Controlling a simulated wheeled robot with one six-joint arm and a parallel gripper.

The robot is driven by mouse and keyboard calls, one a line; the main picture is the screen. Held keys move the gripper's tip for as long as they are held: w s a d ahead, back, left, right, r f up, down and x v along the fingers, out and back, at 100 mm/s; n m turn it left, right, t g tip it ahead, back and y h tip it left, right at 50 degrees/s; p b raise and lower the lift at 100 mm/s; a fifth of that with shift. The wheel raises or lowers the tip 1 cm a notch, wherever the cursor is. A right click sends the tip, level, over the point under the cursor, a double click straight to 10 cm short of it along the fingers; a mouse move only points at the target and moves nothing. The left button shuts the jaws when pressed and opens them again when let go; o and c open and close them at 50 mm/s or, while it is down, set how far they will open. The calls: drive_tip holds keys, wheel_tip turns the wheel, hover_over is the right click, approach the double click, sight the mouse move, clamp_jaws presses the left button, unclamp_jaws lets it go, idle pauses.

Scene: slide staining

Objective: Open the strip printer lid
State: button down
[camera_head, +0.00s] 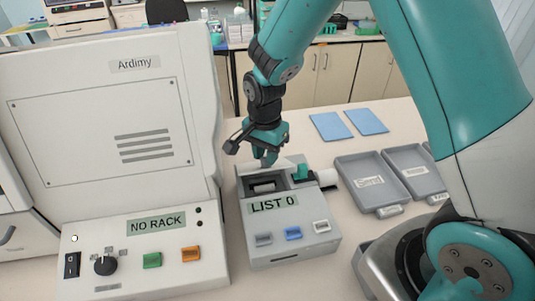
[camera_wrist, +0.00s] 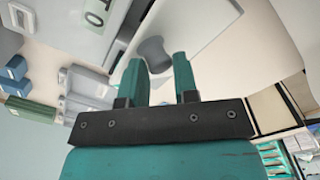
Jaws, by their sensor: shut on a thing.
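The strip printer (camera_head: 290,238) is the small grey box marked "LIST 0" on the bench. Its pale lid (camera_head: 288,162) appears tilted up behind a dark recess (camera_head: 262,187) in the top. In the wrist view the lid (camera_wrist: 205,22) is a pale panel with a grey knob (camera_wrist: 154,55). My gripper (camera_head: 266,160) is at the lid, above the printer's back. In the wrist view my gripper's fingers (camera_wrist: 159,72) stand on either side of the knob, shut on it. The lid's exact angle is hard to tell.
A large white machine (camera_head: 120,120) marked "Ardimy" stands close on the left. Grey trays (camera_head: 370,168) and two blue sheets (camera_head: 330,126) lie to the right.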

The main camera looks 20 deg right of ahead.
drive_tip(key=shift+w, duration=0.55)
drive_tip(key=c, duration=1)
unclamp_jaws()
drive_tip(key=shift+w+f, duration=0.15)
drive_tip(key=shift+w, duration=0.05)
drive_tip(key=shift+o, duration=0.2)
drive_tip(key=shift+s+a, duration=0.1)
drive_tip(key=shift+a, duration=0.05)
drive_tip(key=shift+r, duration=0.6)
wheel_tip(320, 180, up, 16)
drive_tip(key=b, duration=0.4)
drive_tip(key=shift+r, duration=0.15)
drive_tip(key=shift+s, duration=0.1)
